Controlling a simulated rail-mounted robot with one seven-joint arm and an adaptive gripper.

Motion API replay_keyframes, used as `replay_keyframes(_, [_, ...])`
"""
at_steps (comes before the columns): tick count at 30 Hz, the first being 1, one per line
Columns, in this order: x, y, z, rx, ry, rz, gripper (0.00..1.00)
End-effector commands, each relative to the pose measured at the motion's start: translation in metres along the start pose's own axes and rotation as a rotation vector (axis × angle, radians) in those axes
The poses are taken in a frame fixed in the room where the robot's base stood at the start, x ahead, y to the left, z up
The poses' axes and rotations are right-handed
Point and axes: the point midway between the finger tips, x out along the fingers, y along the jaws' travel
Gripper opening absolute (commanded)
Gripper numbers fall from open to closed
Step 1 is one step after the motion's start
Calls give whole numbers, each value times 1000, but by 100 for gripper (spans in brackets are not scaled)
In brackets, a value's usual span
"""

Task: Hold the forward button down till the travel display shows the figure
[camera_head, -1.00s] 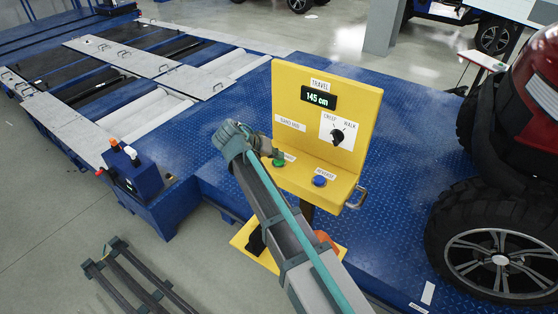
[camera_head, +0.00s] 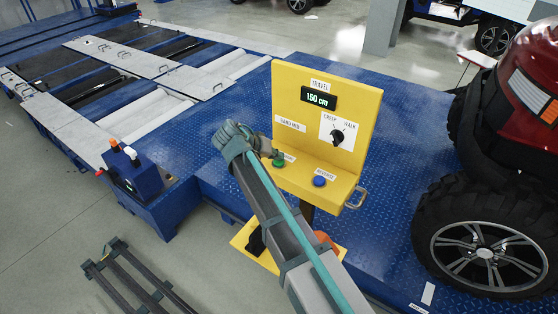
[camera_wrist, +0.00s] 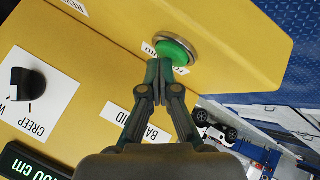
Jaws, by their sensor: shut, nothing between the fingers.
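In the wrist view the green button (camera_wrist: 172,52) sits in a metal ring. My gripper (camera_wrist: 159,68) is shut and empty, with its fingertips at the button's near edge, seemingly touching it. How far the button is pressed I cannot tell. In the head view my gripper (camera_head: 270,157) is beside the button, mostly hidden by the wrist.
A blue reverse button (camera_head: 320,180) lies right of the green one. A white label reading roughly BAND MID (camera_head: 290,124) is on the panel. A red vehicle (camera_head: 505,140) with big tyres stands at right.

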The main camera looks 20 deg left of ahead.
Motion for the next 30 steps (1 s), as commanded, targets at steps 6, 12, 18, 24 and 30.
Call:
replay_keyframes(6, [0, 0, 0, 0, -1, 0, 0])
replay_keyframes(12, [0, 0, 0, 0, -1, 0, 0])
replay_keyframes(18, [-1, 0, 0, 0, -1, 0, 0])
replay_keyframes(24, [-6, 4, -5, 0, 0, -1, 0])
replay_keyframes(30, [-12, 8, -9, -1, 0, 0, 0])
